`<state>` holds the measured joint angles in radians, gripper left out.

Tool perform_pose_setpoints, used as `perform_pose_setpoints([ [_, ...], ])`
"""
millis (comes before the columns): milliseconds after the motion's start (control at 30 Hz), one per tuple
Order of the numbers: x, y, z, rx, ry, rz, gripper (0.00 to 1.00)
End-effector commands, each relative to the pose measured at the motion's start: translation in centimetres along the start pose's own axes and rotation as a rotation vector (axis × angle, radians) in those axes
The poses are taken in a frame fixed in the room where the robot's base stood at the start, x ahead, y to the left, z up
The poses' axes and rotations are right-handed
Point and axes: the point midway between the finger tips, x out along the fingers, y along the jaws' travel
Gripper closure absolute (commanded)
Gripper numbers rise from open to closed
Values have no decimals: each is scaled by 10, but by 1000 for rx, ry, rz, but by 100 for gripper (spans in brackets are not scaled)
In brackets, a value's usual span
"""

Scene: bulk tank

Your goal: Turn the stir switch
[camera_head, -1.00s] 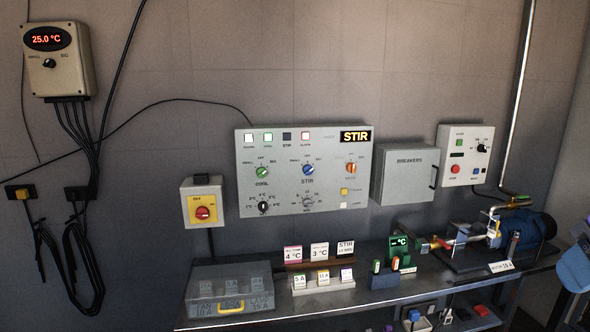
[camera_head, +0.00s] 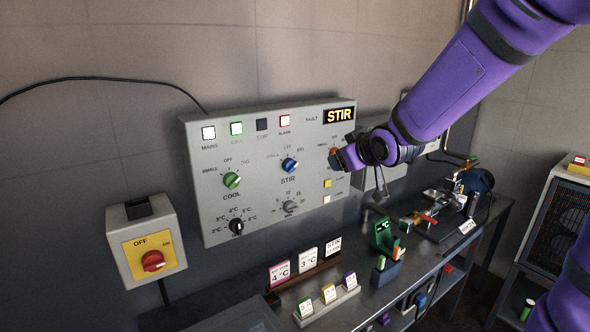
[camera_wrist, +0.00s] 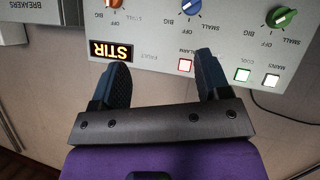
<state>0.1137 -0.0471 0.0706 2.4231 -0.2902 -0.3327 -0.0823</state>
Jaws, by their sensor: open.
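The control panel (camera_head: 265,215) is a light grey box on the wall. Its blue stir knob (camera_head: 290,165) sits above the STIR label, its pointer tilted between marks too small to read surely. The blue knob also shows at the top of the wrist view (camera_wrist: 192,9), where the panel appears upside down. My gripper (camera_head: 347,158) is right of the blue knob in the head view, by the orange knob (camera_head: 334,151), which it partly covers. In the wrist view my gripper (camera_wrist: 163,62) is open and empty, its dark fingers apart, the blue knob beyond them.
A green knob (camera_head: 231,180) is left of the blue one. A grey knob (camera_head: 290,207) and black dial (camera_head: 236,227) are below. A yellow switch box (camera_head: 150,258) hangs at left. A bench (camera_head: 390,290) with cards and tools stands below.

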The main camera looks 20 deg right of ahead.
Motion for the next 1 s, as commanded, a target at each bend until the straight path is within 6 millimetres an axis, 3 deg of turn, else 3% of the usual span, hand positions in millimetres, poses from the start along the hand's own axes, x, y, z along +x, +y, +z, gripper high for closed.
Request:
perform_pose_setpoints([
  [33, 19, -2, 4, -11, 35, -14, 30],
  [200, 67, -12, 8, -46, 195, -67, 30],
  [400, 108, -27, 22, -47, 378, -130, 30],
  [700, 130, -39, 37, -21, 536, -176, 30],
  [1000, 153, -45, 23, -18, 553, -179, 30],
])
